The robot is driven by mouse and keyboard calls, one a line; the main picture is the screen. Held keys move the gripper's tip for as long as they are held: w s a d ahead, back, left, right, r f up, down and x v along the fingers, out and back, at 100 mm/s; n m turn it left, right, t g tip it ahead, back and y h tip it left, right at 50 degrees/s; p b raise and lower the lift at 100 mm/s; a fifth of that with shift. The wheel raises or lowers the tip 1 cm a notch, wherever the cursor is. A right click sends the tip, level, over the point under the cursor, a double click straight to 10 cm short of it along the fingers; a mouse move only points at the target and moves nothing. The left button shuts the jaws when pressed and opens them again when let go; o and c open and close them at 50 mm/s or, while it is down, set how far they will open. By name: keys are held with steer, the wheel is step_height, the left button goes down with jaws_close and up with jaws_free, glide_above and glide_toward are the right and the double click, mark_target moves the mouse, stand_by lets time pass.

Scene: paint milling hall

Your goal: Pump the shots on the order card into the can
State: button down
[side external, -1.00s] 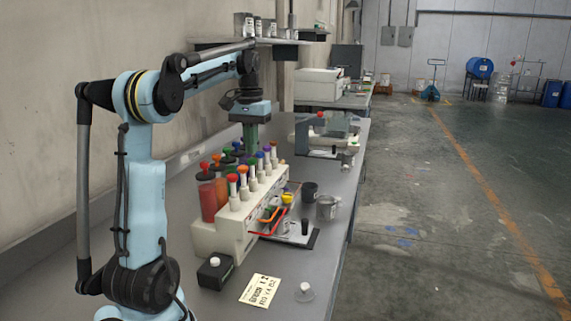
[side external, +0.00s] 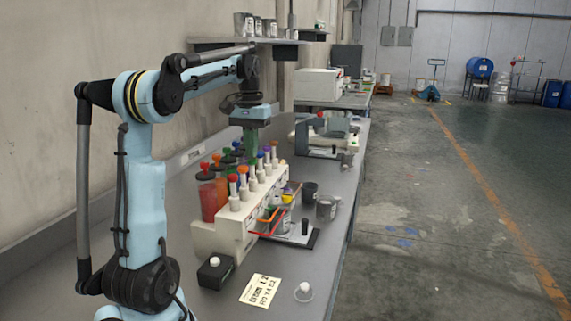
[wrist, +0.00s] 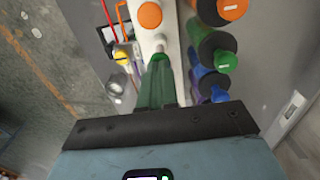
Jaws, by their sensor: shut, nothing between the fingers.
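The white dispenser rack (side external: 222,238) stands on the grey bench with a row of coloured pump knobs, the nearest red (side external: 232,178). Colour canisters (side external: 213,198) stand behind it. Red and orange outlet tubes hang at its front, above a metal can (side external: 284,216) partly hidden by them. The order card (side external: 261,289) lies flat in front; its print is too small to read surely. My gripper (side external: 250,146) is shut and empty, its green fingers pointing down over the far part of the rack. In the wrist view the fingers (wrist: 159,62) are close to the rack (wrist: 152,44), with an orange knob (wrist: 150,14) beyond.
A black box with a white button (side external: 215,272) and a small clear dish with a white knob (side external: 304,292) flank the card. A dark cup (side external: 309,191) and a grey metal cup (side external: 327,208) stand right of the rack. A grey device (side external: 325,138) stands farther back.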

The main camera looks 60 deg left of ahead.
steer(key=shift+f, duration=1.35)
steer(key=shift+r, duration=1.8)
steer(key=shift+f, duration=1.75)
steer(key=shift+r, duration=1.75)
